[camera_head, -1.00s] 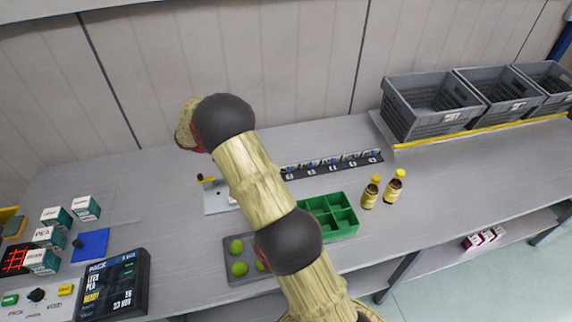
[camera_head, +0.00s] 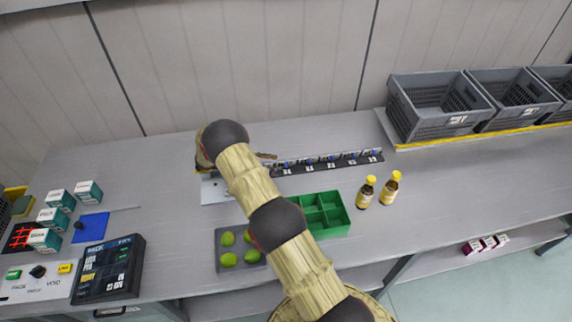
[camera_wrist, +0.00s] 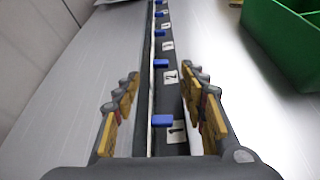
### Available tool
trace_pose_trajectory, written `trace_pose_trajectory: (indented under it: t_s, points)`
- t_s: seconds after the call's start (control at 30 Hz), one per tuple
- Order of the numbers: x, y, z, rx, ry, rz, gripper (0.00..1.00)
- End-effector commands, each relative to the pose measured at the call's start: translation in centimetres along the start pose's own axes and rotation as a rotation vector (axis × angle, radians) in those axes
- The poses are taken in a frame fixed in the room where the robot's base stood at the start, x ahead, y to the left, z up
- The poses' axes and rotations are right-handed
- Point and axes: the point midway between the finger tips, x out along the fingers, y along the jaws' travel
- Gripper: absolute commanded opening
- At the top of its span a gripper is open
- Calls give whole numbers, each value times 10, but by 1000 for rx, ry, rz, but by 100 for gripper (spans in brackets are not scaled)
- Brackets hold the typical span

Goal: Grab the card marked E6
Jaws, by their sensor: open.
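A dark rail (camera_head: 330,163) lies on the bench with a row of small blue pieces and white number labels. In the wrist view the rail (camera_wrist: 168,100) runs away from me, with a near label (camera_wrist: 177,131) reading 1 and another (camera_wrist: 171,76) reading 2. A blue piece (camera_wrist: 162,121) sits beside the nearest label. No E6 mark is legible, so I cannot tell which piece is that card. My gripper (camera_wrist: 162,88) is open and empty, its fingers on either side of the rail's near end. In the head view it is mostly hidden behind my arm.
A green divided tray (camera_head: 325,213) stands in front of the rail, also at right in the wrist view (camera_wrist: 290,40). Two yellow-capped bottles (camera_head: 366,192) (camera_head: 391,188) stand right of it. A grey tray (camera_head: 222,252) holds green round things. Grey crates (camera_head: 425,128) stand back right.

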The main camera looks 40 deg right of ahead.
Motion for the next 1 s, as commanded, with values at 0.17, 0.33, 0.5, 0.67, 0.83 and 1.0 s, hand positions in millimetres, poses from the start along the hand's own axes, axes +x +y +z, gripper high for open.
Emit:
trace_pose_trajectory:
  t_s: [0.17,0.33,0.5,0.67,0.83,1.0]
  points:
    - [28,0,2,0,-1,-3,42]
    - [40,0,2,0,1,0,42]
    - [40,0,2,0,1,0,42]
    - [40,0,2,1,1,0,33]
    - [40,0,2,1,1,0,23]
    - [40,0,2,1,1,0,14]
